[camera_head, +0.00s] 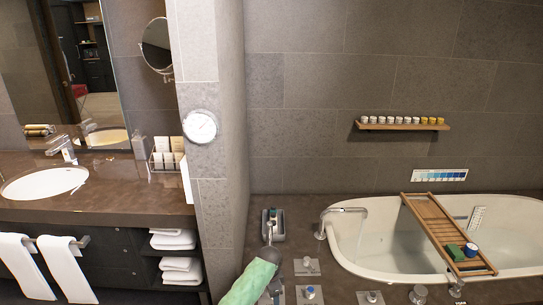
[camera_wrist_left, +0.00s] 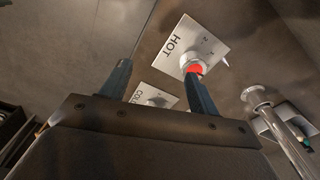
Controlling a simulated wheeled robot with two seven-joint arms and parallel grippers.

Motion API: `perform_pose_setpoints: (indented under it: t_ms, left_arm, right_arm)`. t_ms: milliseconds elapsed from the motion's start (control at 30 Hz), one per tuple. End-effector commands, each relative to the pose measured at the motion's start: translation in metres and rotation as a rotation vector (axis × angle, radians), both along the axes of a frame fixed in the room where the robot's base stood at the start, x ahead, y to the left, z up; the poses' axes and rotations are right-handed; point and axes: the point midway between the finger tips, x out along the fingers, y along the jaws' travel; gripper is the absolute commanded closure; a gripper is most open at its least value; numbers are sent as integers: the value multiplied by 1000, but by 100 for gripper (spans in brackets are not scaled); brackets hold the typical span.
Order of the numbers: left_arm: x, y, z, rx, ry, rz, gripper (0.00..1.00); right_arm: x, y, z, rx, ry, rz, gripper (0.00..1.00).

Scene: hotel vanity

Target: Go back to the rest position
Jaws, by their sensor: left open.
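My left arm, in a green sleeve, reaches in at the bottom of the head view, and its gripper shows only partly there. In the left wrist view my left gripper (camera_wrist_left: 155,72) is open, its two dark fingers apart with nothing between them. Past the fingers are a white plate marked HOT (camera_wrist_left: 188,42) with a red-topped knob (camera_wrist_left: 193,67) close beside the right finger, and a second, partly hidden plate (camera_wrist_left: 153,95). My right gripper is in neither view.
Several control plates (camera_head: 307,266) and a blue-topped knob (camera_head: 310,292) lie near the arm. A small tray (camera_head: 273,236) and a spout (camera_head: 322,222) stand beyond. The bathtub (camera_head: 380,245) with a wooden rack (camera_head: 432,217) is right; the vanity counter (camera_head: 110,195) is left.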

Motion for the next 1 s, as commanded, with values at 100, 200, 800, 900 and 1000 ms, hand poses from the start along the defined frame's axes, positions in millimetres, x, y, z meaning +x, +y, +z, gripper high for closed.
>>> perform_pose_setpoints:
  t_ms: [100, 200, 800, 900, 1000]
  left_arm:
    - [-36, 3, -8, -33, -7, 66, 39]
    - [-63, 9, -10, -57, -15, 128, 39]
    - [-231, 82, 12, -148, -72, 547, 39]
    - [-259, 100, 22, -154, -84, 621, 39]
    - [-288, 119, 35, -157, -98, 696, 39]
  right_arm:
    - [1, 0, 0, 0, -1, 0, 64]
    - [2, 0, 1, 0, -2, 0, 64]
    - [2, 3, 1, 3, -3, -1, 64]
    - [1, 3, 1, 3, -1, -1, 64]
    - [0, 3, 1, 3, 0, -1, 64]
